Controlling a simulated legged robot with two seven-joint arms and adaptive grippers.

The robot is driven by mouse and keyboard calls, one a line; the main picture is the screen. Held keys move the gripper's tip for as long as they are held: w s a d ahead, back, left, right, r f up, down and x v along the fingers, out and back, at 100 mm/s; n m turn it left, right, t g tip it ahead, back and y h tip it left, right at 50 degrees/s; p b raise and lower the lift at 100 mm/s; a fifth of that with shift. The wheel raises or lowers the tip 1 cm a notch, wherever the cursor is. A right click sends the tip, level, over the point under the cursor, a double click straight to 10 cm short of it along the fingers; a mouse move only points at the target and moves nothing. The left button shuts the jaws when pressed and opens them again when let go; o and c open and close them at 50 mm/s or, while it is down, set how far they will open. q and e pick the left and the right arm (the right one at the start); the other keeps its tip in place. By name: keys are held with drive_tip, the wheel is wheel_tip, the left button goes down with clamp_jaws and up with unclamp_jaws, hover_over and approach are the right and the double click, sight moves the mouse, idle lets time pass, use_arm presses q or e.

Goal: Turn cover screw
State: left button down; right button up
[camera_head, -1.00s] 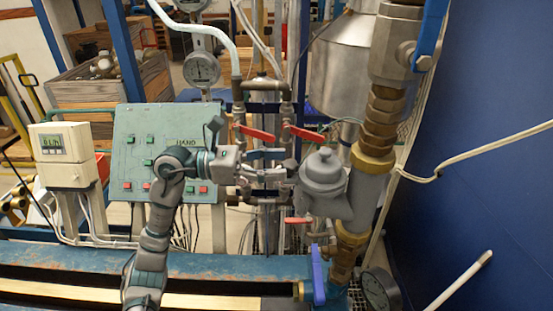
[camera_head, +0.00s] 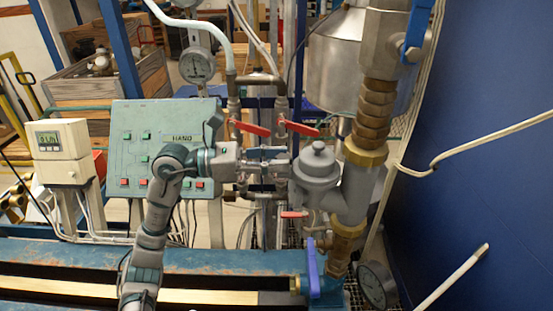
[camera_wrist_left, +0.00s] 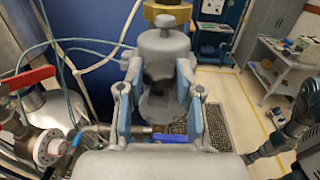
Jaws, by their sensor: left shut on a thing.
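The grey meter body (camera_head: 318,190) stands on the pipework in the middle right of the head view, with a domed grey cover screw (camera_head: 318,158) topped by a small knob. In the wrist view the cover screw (camera_wrist_left: 164,46) is straight ahead, between and beyond the fingers. My left gripper (camera_head: 284,164) reaches it from the left, roughly level. In the wrist view the left gripper's (camera_wrist_left: 160,85) two blue-padded fingers are on either side of the grey part and shut on it. The exact contact is partly hidden. My right gripper does not show.
Red valve handles (camera_head: 250,128) (camera_head: 299,129) lie just above the gripper. A brass-fitted pipe (camera_head: 372,120) rises right of the meter. A blue lever (camera_head: 313,268) stands below. A green control panel (camera_head: 150,140) is behind my arm. A blue wall (camera_head: 490,150) bounds the right.

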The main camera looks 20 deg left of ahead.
use_arm(q)
drive_tip(key=n+t+y, duration=0.1)
drive_tip(key=n+t, duration=0.1)
drive_tip(key=n+t+y+b, duration=0.1)
drive_tip(key=t+y, duration=0.1)
drive_tip(key=s+n+t+y+b, duration=0.1)
drive_tip(key=n+t+y, duration=0.1)
drive_tip(key=t, duration=0.1)
drive_tip(key=shift+d+f+n, duration=0.1)
drive_tip(key=shift+d+n, duration=0.2)
drive_tip(key=shift+d+n+t+y+b, duration=0.2)
drive_tip(key=shift+n+t+y+b, duration=1.05)
drive_tip(key=shift+y, duration=0.6)
drive_tip(key=shift+d+n+t+y+b, duration=0.15)
drive_tip(key=shift+n+t+y+b, duration=0.75)
drive_tip(key=shift+n+y, duration=0.75)
drive_tip(key=shift+g, duration=0.25)
drive_tip(key=c, duration=0.8)
unclamp_jaws()
drive_tip(key=shift+s+a, duration=0.1)
drive_tip(key=shift+s, duration=0.05)
drive_tip(key=shift+o, duration=0.2)
drive_tip(key=shift+s+a, duration=0.1)
